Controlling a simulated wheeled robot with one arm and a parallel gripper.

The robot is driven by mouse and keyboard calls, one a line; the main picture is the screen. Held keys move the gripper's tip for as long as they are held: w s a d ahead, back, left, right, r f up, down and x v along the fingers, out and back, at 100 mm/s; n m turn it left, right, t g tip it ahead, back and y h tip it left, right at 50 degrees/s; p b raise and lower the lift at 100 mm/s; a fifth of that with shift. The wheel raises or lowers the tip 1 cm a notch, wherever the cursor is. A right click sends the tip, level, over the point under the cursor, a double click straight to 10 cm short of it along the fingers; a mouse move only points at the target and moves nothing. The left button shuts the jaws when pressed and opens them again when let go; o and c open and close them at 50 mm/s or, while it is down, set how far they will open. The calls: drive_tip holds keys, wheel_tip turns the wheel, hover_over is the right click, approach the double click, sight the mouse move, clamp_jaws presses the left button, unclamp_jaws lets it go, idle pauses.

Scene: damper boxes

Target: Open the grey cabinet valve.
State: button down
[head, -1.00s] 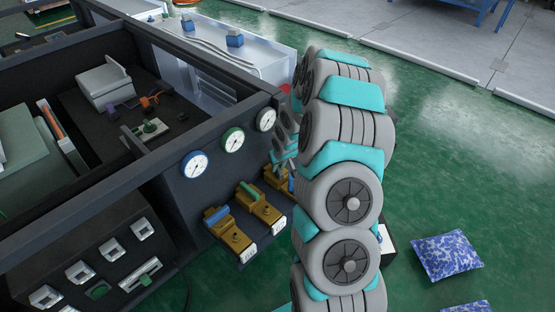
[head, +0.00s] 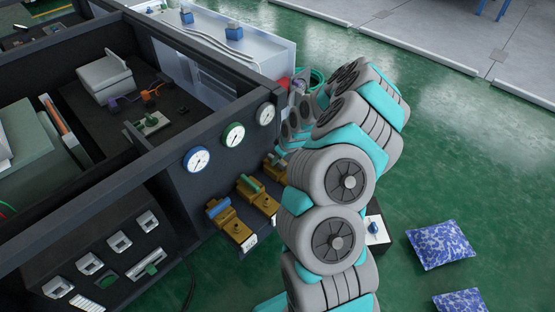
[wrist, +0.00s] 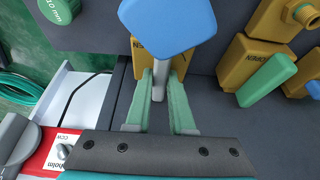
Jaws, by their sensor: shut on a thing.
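The grey gauge (head: 265,113) is the rightmost of three on the dark cabinet. Below it is the rightmost brass valve (head: 273,169), partly hidden by my arm in the head view. In the wrist view this valve (wrist: 178,64) shows behind the fingertips with an "OPEN" label. My gripper (wrist: 160,98) has its green fingers shut on a grey stem (wrist: 158,82) in front of the valve. A blue, square-edged head (wrist: 168,24) sits at the stem's upper end and covers part of the valve. I cannot tell how the stem joins the valve.
The green-handled valve (wrist: 265,80) is close on the right in the wrist view. The blue-handled valve (head: 228,222) is farther left in the head view. A white bench (head: 235,45) stands behind the cabinet. Patterned blue cushions (head: 440,246) lie on the green floor.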

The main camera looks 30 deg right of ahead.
sight(283, 164)
idle(0.5)
drive_tip(key=c, duration=0.8)
unclamp_jaws()
drive_tip(key=shift+r, duration=0.1)
drive_tip(key=v, duration=0.7)
drive_tip(key=shift+s+r, duration=0.1)
drive_tip(key=shift+r, duration=0.15)
